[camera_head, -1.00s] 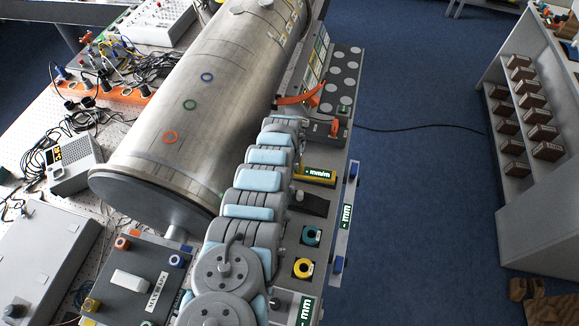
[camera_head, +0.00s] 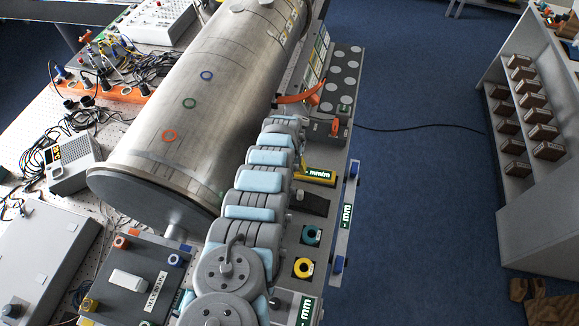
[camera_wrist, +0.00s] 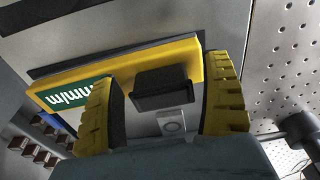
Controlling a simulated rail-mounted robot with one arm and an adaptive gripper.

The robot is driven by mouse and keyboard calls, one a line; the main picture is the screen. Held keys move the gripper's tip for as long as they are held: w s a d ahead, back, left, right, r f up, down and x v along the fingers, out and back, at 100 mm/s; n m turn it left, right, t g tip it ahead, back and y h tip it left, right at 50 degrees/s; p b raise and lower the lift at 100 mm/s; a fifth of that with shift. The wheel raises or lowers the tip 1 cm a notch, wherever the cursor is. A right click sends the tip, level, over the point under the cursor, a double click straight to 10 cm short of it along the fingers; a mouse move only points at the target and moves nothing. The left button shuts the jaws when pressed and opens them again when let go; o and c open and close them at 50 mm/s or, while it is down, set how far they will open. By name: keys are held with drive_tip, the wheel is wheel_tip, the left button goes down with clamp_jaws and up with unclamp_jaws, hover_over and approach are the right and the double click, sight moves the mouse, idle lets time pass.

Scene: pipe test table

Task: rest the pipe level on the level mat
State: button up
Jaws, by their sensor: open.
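The pipe level (camera_wrist: 180,57) is a yellow bar with a green mm/m label. In the head view the pipe level (camera_head: 319,176) lies on the right side strip of the table, beside the large metal pipe. My gripper (camera_wrist: 162,82) has yellow ridged fingers, spread apart on either side of the level's black block (camera_wrist: 160,88); I cannot tell whether they touch it. In the head view my arm mostly hides the gripper. A dark flat pad (camera_head: 309,203), which appears to be the level mat, lies just in front of the level, apart from it.
The large metal pipe (camera_head: 190,110) lies left of my arm. An orange clamp (camera_head: 300,97) stands behind. Open blue floor (camera_head: 420,170) lies to the right.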

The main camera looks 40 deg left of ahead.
drive_tip(key=shift+w+r, duration=0.1)
drive_tip(key=shift+r, duration=0.5)
drive_tip(key=shift+s+r, duration=0.25)
drive_tip(key=shift+r, duration=0.4)
wheel_tip(320, 180, up, 9)
drive_tip(key=s, duration=0.1)
drive_tip(key=shift+d+r, duration=0.2)
drive_tip(key=shift+d, duration=0.1)
idle(0.7)
